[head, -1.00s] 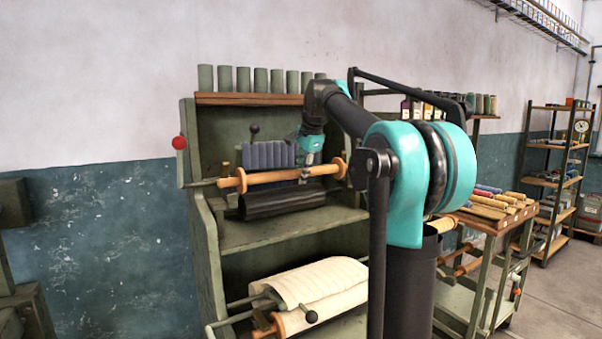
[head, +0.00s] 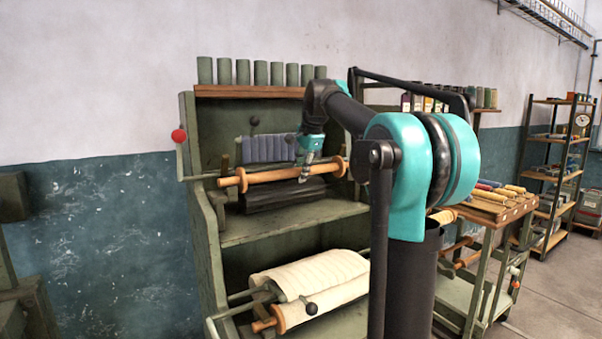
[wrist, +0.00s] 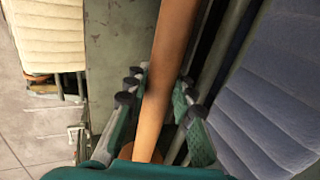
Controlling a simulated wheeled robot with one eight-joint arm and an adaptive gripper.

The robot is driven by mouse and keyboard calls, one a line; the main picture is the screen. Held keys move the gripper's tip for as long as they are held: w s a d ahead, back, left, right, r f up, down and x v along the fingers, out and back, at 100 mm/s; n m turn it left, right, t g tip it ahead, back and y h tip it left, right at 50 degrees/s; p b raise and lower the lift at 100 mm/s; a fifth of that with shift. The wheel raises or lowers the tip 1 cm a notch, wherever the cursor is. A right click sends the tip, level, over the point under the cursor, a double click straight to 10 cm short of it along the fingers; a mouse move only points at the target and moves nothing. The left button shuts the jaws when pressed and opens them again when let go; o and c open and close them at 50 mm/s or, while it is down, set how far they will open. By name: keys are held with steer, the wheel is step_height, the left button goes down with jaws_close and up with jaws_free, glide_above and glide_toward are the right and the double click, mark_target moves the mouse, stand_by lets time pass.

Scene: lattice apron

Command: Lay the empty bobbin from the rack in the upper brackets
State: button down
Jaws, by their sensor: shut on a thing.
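The empty bobbin (head: 265,176), a bare wooden rod with a round flange near each end, lies level across the front of the green machine's upper bay. In the wrist view the shaft (wrist: 172,40) runs between the dark finger pads of my gripper (wrist: 158,95). A pale green arm (head: 203,178), seemingly an upper bracket, reaches to the bobbin's left end. Whether that end touches it I cannot tell. The right bracket is hard to make out near the right flange.
A dark roller (head: 285,197) lies below and behind the bobbin, with a blue-grey padded roll (head: 267,149) behind. A cream roll (head: 315,275) fills the lower bay. A red knob (head: 179,136) sticks out at the left.

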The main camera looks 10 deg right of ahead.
steer(key=shift+f, duration=0.6)
stand_by(0.7)
steer(key=c, duration=1.2)
jaws_free()
steer(key=v, duration=1.2)
steer(key=shift+s+d, duration=0.1)
steer(key=shift+s, duration=0.05)
